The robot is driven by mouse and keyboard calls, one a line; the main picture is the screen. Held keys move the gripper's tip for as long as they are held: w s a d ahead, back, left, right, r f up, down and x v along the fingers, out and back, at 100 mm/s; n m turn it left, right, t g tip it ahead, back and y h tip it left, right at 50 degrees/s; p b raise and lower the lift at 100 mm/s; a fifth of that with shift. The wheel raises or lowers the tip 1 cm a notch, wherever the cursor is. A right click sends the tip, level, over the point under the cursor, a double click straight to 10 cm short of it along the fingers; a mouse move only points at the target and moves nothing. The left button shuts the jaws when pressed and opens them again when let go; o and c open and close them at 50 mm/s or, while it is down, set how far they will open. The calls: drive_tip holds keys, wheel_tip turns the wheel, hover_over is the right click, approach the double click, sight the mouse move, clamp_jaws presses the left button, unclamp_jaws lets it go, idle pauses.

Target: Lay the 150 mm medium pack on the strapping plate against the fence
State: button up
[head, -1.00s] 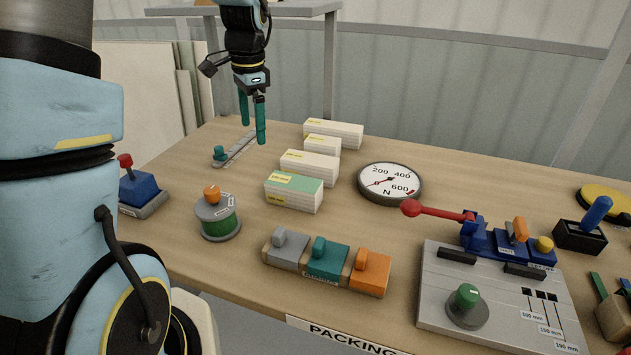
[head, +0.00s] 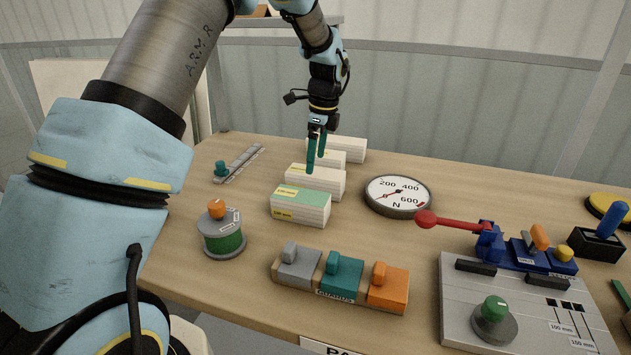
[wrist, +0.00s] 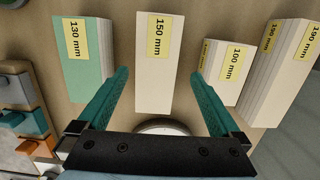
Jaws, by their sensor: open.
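The 150 mm pack (head: 318,183) is a long white pack with a yellow label, second from the front in a row. It also shows in the wrist view (wrist: 154,85), lying lengthwise between my fingers. My gripper (head: 316,158) is open and empty; in the wrist view its teal fingers (wrist: 159,76) stand on either side of the 150 mm pack, seemingly above it. I cannot tell the exact height. The grey strapping plate (head: 460,312) lies at the right front. Two dark bars (head: 475,266) stand along its back side; I cannot tell whether they are the fence.
A green-topped 130 mm pack (head: 300,208) is in front; the 100 mm pack (wrist: 222,75) and 190 mm pack (wrist: 280,75) are behind. A dial gauge (head: 398,195), a red-handled lever (head: 450,222) and a block of coloured pieces (head: 340,275) lie towards the plate.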

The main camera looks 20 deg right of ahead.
sight(316, 172)
drive_tip(key=f, duration=0.1)
drive_tip(key=f+p, duration=0.1)
drive_tip(key=f, duration=0.1)
drive_tip(key=shift+s+a+f, duration=0.15)
drive_tip(key=shift+s+f, duration=0.15)
drive_tip(key=shift+f, duration=0.05)
drive_tip(key=shift+w+f+p, duration=0.1)
drive_tip(key=shift+f+p, duration=0.2)
drive_tip(key=shift+f, duration=0.35)
drive_tip(key=shift+c, duration=0.2)
clamp_jaws()
